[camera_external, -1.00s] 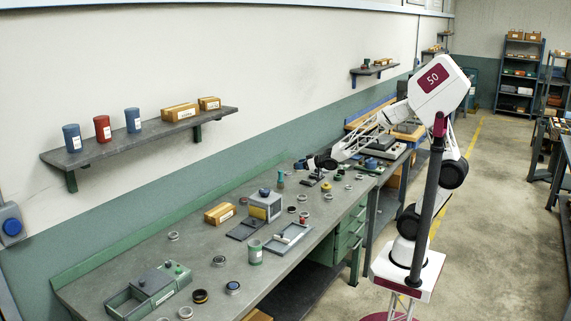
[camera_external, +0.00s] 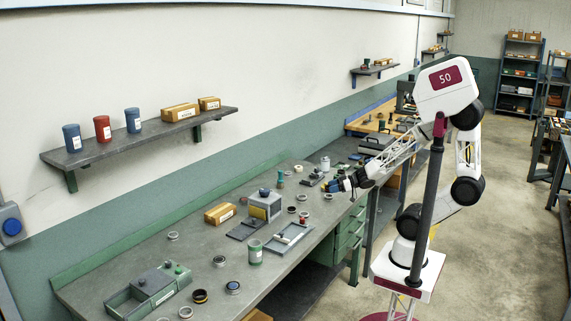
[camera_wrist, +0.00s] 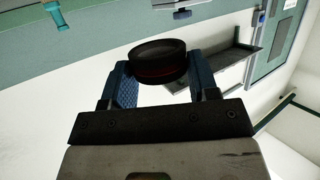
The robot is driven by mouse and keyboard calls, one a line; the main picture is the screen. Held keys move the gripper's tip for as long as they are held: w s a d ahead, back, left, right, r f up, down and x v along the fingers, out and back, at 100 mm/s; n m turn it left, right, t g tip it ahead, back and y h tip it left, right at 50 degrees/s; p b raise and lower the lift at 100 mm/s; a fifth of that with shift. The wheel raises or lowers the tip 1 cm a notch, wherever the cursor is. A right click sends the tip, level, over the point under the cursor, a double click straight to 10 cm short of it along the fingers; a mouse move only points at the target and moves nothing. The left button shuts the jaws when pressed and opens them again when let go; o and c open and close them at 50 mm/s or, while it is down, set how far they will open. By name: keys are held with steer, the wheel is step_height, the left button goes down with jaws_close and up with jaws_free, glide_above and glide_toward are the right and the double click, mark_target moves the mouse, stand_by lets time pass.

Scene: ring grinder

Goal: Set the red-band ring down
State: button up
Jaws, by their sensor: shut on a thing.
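The red-band ring (camera_wrist: 157,62) is a dark, thick ring with a thin red band, seen in the wrist view between the blue fingers of my gripper (camera_wrist: 160,82). The fingers are shut on it, one at each side. In the external view my gripper (camera_external: 337,186) is over the right part of the grey bench (camera_external: 215,270), near its front edge. The ring is too small to make out clearly there, and its height above the bench cannot be told.
Several other rings, such as one with a blue centre (camera_external: 233,287), lie on the bench. A grey tray (camera_external: 288,238), a green cup (camera_external: 255,252), a yellow-and-grey machine (camera_external: 264,206) and a cardboard box (camera_external: 220,213) stand to the left of my gripper. A wall shelf (camera_external: 140,137) is above.

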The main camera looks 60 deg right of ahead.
steer(key=s+a+f+n+g+y, duration=0.1)
steer(key=s+a+f, duration=0.1)
steer(key=s+f, duration=0.2)
steer(key=s+a+f+n+g+y, duration=0.1)
steer(key=s+f, duration=0.2)
steer(key=s, duration=0.8)
steer(key=shift+s+a+f+n+y, duration=0.2)
steer(key=shift+a+f+n+y, duration=0.1)
steer(key=shift+a+f, duration=0.05)
steer(key=shift+w+a, duration=0.1)
steer(key=shift+w, duration=0.25)
glide_above(324, 219)
steer(key=s, duration=0.2)
steer(key=shift+w+f, duration=0.1)
steer(key=shift+f, duration=0.55)
stand_by(0.4)
steer(key=shift+w, duration=0.1)
steer(key=shift+w, duration=0.25)
steer(key=shift+w+a+f, duration=0.1)
steer(key=shift+w+f, duration=0.15)
steer(key=shift+f, duration=0.3)
steer(key=shift+w+a+f, duration=0.1)
steer(key=shift+w+f, duration=0.1)
steer(key=shift+f, duration=0.9)
steer(key=shift+f, duration=0.2)
